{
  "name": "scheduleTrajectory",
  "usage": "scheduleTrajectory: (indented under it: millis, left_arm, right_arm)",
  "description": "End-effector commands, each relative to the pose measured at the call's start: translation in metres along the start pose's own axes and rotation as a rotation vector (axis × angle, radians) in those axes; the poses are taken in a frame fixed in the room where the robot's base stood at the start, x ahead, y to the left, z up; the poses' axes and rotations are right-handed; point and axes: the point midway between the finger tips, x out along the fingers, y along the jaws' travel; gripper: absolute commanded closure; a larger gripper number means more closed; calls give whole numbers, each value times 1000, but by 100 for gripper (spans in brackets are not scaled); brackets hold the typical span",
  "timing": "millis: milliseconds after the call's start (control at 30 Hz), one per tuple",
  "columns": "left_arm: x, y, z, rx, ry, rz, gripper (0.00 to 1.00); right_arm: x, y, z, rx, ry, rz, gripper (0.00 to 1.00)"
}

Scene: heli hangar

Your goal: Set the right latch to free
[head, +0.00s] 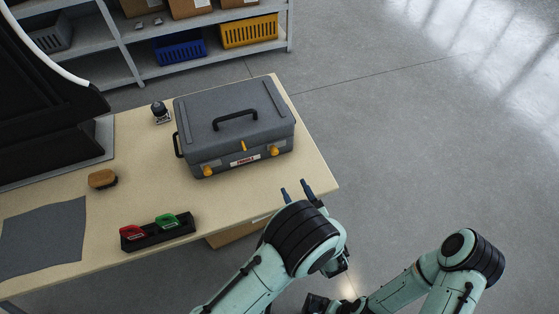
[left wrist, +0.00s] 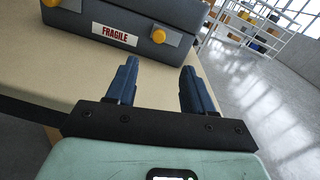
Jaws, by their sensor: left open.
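A grey case (head: 235,115) with a black handle stands closed on the table. Its front has two yellow latch knobs, the left latch (head: 208,171) and the right latch (head: 273,151), with a FRAGILE label between them. In the left wrist view the right latch (left wrist: 158,36) is ahead of the fingers, on a grey plate. My left gripper (head: 295,191) is open and empty over the table's right front edge, apart from the case; its dark blue fingers also show in the left wrist view (left wrist: 160,70). My right gripper (head: 318,303) is dark and partly cut off at the bottom.
The table (head: 130,155) holds a small bottle (head: 160,112), a brush (head: 103,179), a grey cloth (head: 45,240) and a black tray (head: 155,236) with red and green items. A shelf (head: 135,75) stands behind. The floor right of the table is clear.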

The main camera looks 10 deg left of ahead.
Motion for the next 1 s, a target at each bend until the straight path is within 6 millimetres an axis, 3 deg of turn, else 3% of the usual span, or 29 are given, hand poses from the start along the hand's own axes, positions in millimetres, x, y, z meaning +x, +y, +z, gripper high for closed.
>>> scheduleTrajectory:
  millis: [400,600,1000]
  left_arm:
    - [84,2,0,-3,2,10,48]
    - [114,2,0,-3,3,8,48]
    - [127,2,-1,-1,5,6,48]
  right_arm:
    - [-1,0,1,-4,-4,2,0]
    - [-1,0,1,-4,-4,2,0]
    - [-1,0,1,-4,-5,2,0]
